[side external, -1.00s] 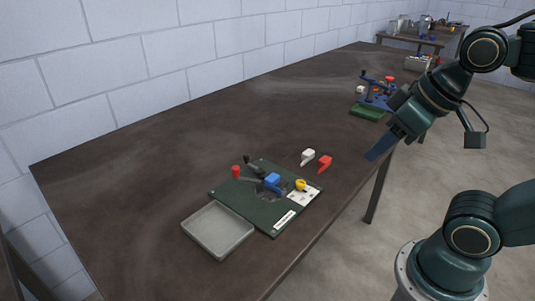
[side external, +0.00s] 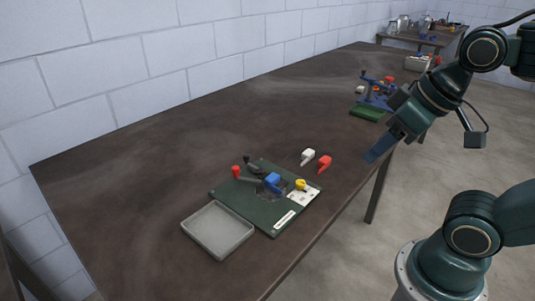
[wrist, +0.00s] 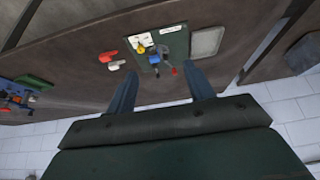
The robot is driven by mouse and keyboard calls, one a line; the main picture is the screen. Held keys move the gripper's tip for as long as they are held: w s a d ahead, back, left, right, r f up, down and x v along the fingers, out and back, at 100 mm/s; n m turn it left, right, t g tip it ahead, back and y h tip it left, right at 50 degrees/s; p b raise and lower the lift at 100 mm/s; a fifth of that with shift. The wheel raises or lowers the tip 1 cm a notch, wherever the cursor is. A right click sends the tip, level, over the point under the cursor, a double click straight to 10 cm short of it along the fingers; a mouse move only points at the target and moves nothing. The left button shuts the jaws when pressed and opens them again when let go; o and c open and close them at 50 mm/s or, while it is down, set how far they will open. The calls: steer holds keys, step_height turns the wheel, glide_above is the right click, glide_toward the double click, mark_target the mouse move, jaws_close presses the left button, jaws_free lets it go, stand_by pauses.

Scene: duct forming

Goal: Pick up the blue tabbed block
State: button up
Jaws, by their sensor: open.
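The blue tabbed block (side external: 272,180) sits on the dark green board (side external: 250,207) on the brown table, close to a dark handle and the yellow piece. It also shows in the wrist view (wrist: 154,59), small and partly hard to make out. My gripper (side external: 378,151) hangs past the table's front right edge, well away from the block. In the wrist view its two fingers (wrist: 161,88) are spread apart with nothing between them. The gripper is open and empty.
A red piece (side external: 324,163) and a white piece (side external: 308,156) lie on the table behind the board. A yellow piece (side external: 300,184) and a red knob (side external: 236,171) are on the board. An empty grey tray (side external: 217,229) stands in front. The table's left is clear.

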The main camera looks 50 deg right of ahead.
steer(key=w+r+n+g, duration=0.2)
steer(key=w+n, duration=0.3)
steer(key=w, duration=0.3)
steer(key=n+g, duration=0.4)
steer(key=n, duration=0.9)
glide_above(273, 176)
step_height(273, 176, down, 13)
steer(key=shift+d, duration=0.1)
steer(key=shift+f, duration=4.3)
steer(key=shift+f, duration=0.1)
steer(key=shift+f, duration=2.5)
